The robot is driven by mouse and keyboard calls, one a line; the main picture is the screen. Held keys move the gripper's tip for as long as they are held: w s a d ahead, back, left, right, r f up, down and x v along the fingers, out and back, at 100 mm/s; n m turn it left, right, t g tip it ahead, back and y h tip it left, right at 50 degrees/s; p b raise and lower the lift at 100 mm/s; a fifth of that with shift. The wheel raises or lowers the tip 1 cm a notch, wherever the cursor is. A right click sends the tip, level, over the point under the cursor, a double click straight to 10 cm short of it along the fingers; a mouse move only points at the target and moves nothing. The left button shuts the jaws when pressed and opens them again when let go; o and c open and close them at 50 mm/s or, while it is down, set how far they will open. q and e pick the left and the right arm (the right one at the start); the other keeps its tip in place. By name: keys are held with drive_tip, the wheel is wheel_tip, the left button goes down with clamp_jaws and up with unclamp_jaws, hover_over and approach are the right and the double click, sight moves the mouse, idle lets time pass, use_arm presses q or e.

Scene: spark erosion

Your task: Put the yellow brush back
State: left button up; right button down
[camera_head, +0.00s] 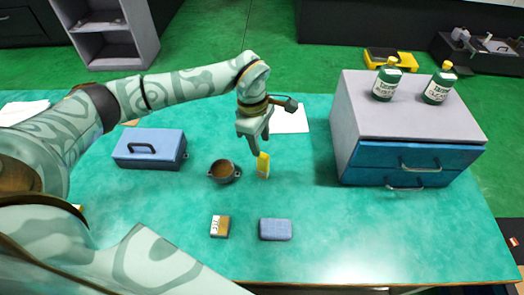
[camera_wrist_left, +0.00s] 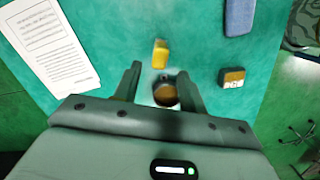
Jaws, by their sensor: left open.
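The yellow brush (camera_head: 263,165) is on the green table, just right of a small dark pot (camera_head: 223,171) with a brown inside. My left gripper (camera_head: 257,145) is above and just behind the brush, fingers pointing down, open and empty. In the left wrist view the brush (camera_wrist_left: 160,53) shows ahead of the open fingertips (camera_wrist_left: 159,68), and the pot (camera_wrist_left: 165,92) shows between the fingers. I see only a yellow block of the brush; I cannot tell whether it stands or lies. My right gripper is not in view.
A small labelled box (camera_head: 220,227) and a blue-grey block (camera_head: 275,229) lie nearer the front. A blue toolbox (camera_head: 150,148) stands left. A drawer cabinet (camera_head: 365,115) with two green bottles (camera_head: 387,80) stands right. White paper (camera_head: 290,119) lies behind. The table's front right is clear.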

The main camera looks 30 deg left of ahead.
use_arm(q)
drive_tip(key=r, duration=0.4)
drive_tip(key=shift+a+r, duration=0.1)
drive_tip(key=shift+a, duration=0.2)
